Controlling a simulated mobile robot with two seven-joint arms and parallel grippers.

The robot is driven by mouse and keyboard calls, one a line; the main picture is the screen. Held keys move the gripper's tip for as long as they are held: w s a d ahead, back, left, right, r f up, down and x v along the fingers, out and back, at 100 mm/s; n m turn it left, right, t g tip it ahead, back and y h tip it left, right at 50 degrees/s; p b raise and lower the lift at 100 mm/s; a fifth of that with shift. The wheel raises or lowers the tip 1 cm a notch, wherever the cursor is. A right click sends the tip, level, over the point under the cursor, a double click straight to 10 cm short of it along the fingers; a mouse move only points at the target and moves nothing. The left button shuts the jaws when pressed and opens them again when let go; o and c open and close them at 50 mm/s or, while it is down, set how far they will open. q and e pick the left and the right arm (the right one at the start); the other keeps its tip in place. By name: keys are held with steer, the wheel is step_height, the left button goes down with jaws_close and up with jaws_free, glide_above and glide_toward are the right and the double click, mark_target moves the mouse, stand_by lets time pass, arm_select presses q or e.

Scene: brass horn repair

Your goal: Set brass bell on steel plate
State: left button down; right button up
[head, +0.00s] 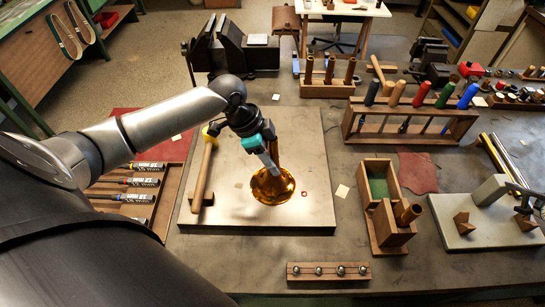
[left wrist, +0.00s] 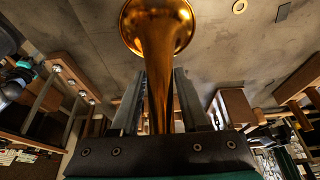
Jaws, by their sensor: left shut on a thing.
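The brass bell (head: 272,186) stands with its flared end down over the steel plate (head: 235,130) in the head view. Whether its rim touches the plate I cannot tell. My left gripper (head: 268,158) is above the flare, shut on the bell's narrow stem. In the left wrist view the bell (left wrist: 158,70) runs between the two fingers (left wrist: 158,105), flare outward. Part of the stem is hidden by the gripper. A dark and teal part at that view's left edge looks like my right gripper (left wrist: 18,78); its jaws are unclear.
A mallet (head: 203,170) lies on the plate's left part. A file tray (head: 130,195) is left of the plate. A wooden box (head: 383,205) and a strip with steel balls (head: 329,271) are to the right and in front. A tool rack (head: 412,122) stands behind.

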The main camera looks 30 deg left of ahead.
arm_select(q)
steer(key=shift+c, duration=2)
jaws_free()
steer(key=v, duration=1.2)
steer(key=shift+r+p, duration=0.15)
steer(key=shift+p, duration=0.15)
